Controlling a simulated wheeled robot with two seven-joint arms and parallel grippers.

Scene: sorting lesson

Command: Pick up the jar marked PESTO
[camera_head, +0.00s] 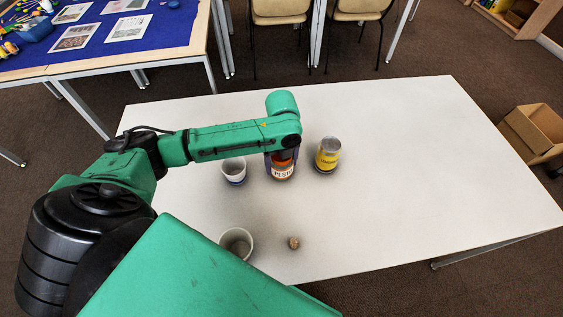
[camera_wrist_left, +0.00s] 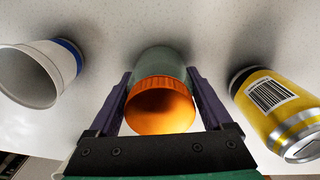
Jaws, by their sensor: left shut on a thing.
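The jar marked PESTO (camera_head: 282,173) has an orange lid and stands on the white table, in the middle of the head view. In the left wrist view the jar (camera_wrist_left: 162,97) sits between my two purple fingers, lid towards the camera. My left gripper (camera_head: 281,160) reaches down over it from above and is shut on it. The gripper also shows in the left wrist view (camera_wrist_left: 163,100). The arm hides part of the jar's top in the head view. I cannot tell any gap between the jar and the table. My right gripper is not in view.
A white cup with a blue band (camera_head: 234,170) stands left of the jar, and a yellow can (camera_head: 327,155) stands close on its right. Nearer are another cup (camera_head: 237,241) and a small brownish object (camera_head: 294,243). The table's right side (camera_head: 450,180) is clear.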

